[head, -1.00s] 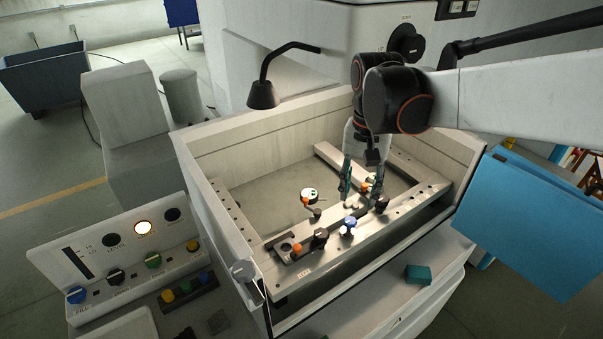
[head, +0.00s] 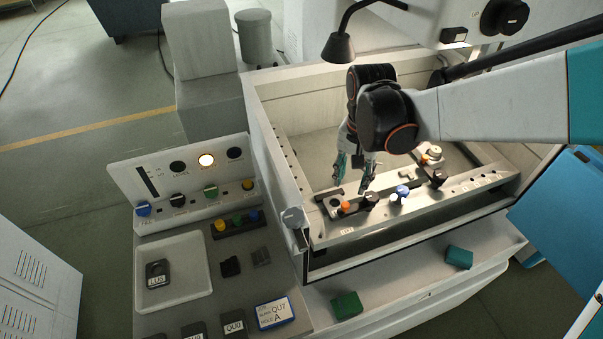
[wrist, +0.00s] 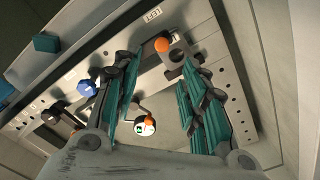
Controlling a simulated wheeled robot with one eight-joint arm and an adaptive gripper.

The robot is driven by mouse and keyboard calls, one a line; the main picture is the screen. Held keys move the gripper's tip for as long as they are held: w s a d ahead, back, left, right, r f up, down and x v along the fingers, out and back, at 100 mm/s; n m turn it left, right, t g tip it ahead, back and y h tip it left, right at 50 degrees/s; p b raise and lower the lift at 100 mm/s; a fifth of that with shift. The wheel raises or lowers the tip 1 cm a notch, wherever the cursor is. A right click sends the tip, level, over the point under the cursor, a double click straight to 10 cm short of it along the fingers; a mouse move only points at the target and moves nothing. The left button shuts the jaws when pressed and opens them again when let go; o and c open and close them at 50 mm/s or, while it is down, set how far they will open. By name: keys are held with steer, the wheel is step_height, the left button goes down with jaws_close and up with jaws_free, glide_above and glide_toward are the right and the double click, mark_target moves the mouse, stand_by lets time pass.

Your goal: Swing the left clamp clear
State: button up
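The left clamp is a dark arm with an orange knob (head: 345,207) at the left end of the pale front rail (head: 420,198). In the wrist view the orange knob (wrist: 162,45) lies beyond the fingertips, in line with the gap between them, with the dark clamp piece (wrist: 180,50) beside it. My gripper (head: 352,176) points down, just behind and above that end of the rail. Its teal-padded fingers are apart, with nothing held; the gap also shows in the wrist view (wrist: 160,75). I cannot tell whether a finger touches the clamp.
A blue knob (head: 402,191) and black knobs (head: 371,198) stand along the rail. The tank wall (head: 284,185) rises on the left. A lamp (head: 338,48) hangs behind my gripper. A control panel (head: 190,180) and a white tray (head: 173,273) are at the left.

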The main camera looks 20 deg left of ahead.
mark_target(346, 204)
steer(key=f+b, duration=0.2)
steer(key=f, duration=0.2)
steer(key=f+b, duration=0.3)
steer(key=f, duration=0.2)
steer(key=shift+s+a+f, duration=0.15)
steer(key=shift+s+f, duration=0.05)
steer(key=shift+f, duration=0.05)
steer(key=shift+c, duration=0.3)
jaws_close()
